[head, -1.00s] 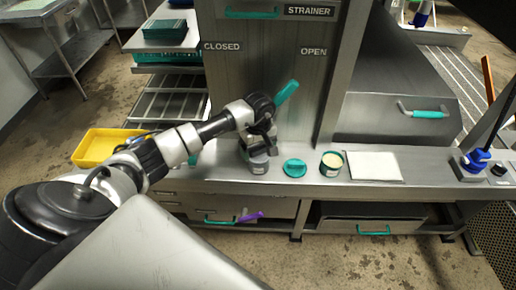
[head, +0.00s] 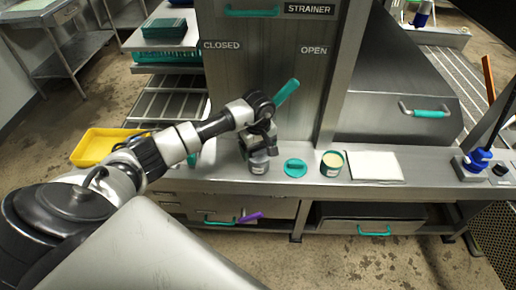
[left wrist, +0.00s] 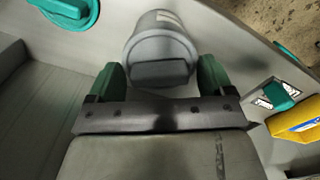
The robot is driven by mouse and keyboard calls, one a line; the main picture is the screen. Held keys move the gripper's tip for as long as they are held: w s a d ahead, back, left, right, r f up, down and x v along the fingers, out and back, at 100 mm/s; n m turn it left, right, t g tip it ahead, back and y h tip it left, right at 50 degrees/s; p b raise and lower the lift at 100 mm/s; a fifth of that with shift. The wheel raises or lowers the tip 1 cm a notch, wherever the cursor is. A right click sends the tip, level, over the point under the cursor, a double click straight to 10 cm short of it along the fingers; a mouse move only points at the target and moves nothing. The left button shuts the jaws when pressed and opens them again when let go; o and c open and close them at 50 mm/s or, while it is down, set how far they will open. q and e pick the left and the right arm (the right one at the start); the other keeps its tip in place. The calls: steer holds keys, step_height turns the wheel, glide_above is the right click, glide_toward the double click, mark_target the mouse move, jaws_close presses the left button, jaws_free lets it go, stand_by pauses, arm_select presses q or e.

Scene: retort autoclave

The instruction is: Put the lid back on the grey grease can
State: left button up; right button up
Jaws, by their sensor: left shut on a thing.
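The grey grease can (head: 258,164) stands upright on the steel bench below my left gripper (head: 262,147). It also shows in the left wrist view (left wrist: 160,20). My left gripper is shut on the grey lid (left wrist: 160,72) by its dark raised grip, between the green fingertips. The lid lies over the can's mouth in the wrist view. I cannot tell whether it is seated or slightly above the rim, which the gripper partly hides in the head view. My right gripper is not in view.
A teal lid (head: 295,168) lies right of the grey can. Beside it stands an open teal can (head: 332,164) with cream contents, then a white sheet (head: 374,166). A steel panel (head: 268,70) rises behind. The bench front edge is close.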

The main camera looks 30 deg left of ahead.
arm_select(q)
steer(key=shift+b, duration=0.3)
stand_by(0.6)
steer(key=o, duration=0.8)
steer(key=shift+c, duration=0.2)
steer(key=shift+r, duration=0.1)
steer(key=shift+r+p, duration=1.9)
steer(key=shift+r, duration=1.5)
jaws_close()
